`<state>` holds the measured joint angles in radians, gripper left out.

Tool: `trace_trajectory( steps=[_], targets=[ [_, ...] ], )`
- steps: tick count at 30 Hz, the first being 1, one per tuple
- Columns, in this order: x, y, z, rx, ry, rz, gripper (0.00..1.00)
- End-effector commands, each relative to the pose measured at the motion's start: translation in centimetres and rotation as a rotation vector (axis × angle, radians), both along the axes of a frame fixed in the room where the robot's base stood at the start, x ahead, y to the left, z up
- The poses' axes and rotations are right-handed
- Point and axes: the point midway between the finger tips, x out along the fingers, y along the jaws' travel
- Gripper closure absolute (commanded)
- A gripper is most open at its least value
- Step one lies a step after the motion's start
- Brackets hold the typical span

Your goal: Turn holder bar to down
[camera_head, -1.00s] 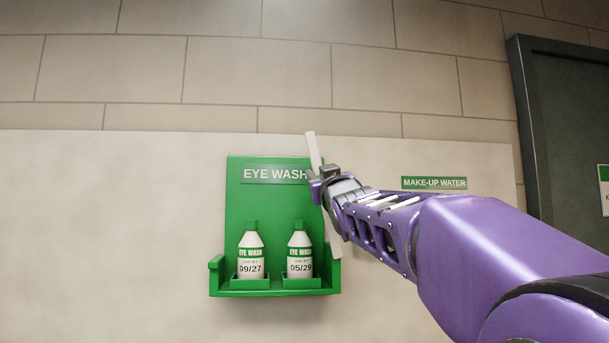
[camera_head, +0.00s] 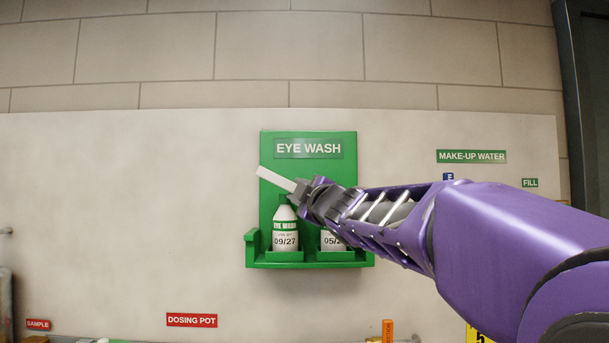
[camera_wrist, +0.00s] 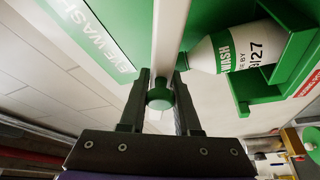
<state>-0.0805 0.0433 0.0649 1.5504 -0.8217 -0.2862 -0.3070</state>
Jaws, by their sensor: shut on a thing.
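The holder bar (camera_head: 275,178) is a pale flat bar in front of the green eye wash station (camera_head: 345,180). Its visible end points left and slightly up in the head view; the rest is hidden behind my gripper (camera_head: 304,190). In the wrist view the bar (camera_wrist: 170,35) runs away from between the fingers. My gripper (camera_wrist: 160,88) is shut there, with a round green knob (camera_wrist: 159,99) between the fingers.
Two eye wash bottles stand on the station's shelf: the left one (camera_head: 285,235) shows nearly whole, the right one (camera_head: 333,241) is partly hidden by my arm. A dosing pot sign (camera_head: 192,320) and an orange item (camera_head: 388,331) are below. The wall left of the station is clear.

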Motion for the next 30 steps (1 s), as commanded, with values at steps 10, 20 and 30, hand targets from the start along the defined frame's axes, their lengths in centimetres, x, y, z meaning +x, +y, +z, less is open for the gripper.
trace_trajectory(
  steps=[10, 20, 30],
  targets=[
    [0.0, 1.1, -2.8, -0.168, 0.002, 0.0, 1.0],
    [0.0, 1.2, -3.5, -0.211, 0.002, 0.0, 1.0],
    [0.0, 1.2, -3.5, -0.209, 0.002, -0.002, 0.62]
  ],
)
